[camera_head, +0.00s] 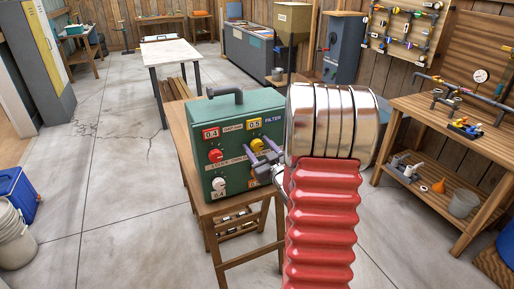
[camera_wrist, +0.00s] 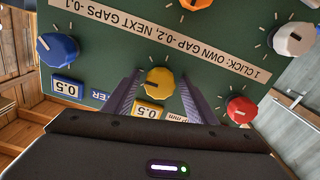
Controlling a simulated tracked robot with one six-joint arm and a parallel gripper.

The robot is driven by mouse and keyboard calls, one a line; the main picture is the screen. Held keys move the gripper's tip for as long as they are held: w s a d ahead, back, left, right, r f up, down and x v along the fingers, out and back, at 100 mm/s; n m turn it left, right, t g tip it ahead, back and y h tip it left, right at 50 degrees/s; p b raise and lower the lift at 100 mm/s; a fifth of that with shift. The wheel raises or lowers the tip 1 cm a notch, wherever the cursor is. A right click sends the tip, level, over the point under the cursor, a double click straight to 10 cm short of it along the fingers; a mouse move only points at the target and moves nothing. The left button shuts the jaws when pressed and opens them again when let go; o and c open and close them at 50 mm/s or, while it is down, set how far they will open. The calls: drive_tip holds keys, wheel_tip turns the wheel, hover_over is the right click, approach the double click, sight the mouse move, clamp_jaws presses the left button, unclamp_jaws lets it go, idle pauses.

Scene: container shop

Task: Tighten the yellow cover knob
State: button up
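The green cover box (camera_head: 240,105) with a handle stands on a wooden stand in the head view. The yellow knob (camera_head: 257,144) is on its front, under a yellow 0.5 label (camera_head: 254,125). My gripper (camera_head: 265,163) is in front of the box at this knob, its purple fingers pointing at the panel. In the wrist view the panel appears upside down. There the yellow knob (camera_wrist: 159,83) lies between the two fingers of my gripper (camera_wrist: 160,78). The fingers are apart, with visible gaps on both sides of the knob. The knob's label is partly hidden by my gripper.
Around it are a red knob (camera_wrist: 240,109), a blue knob (camera_wrist: 57,47), a white knob (camera_wrist: 293,40) and an orange-red knob (camera_wrist: 195,4). A strip (camera_wrist: 180,45) reads "1 click: own gap -0.2, next gaps -0.1". A workbench (camera_head: 440,125) stands right; floor at left is mostly clear.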

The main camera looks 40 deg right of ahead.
drive_tip(key=c, duration=0.9)
drive_tip(key=shift+a, duration=0.15)
drive_tip(key=shift+c, duration=0.4)
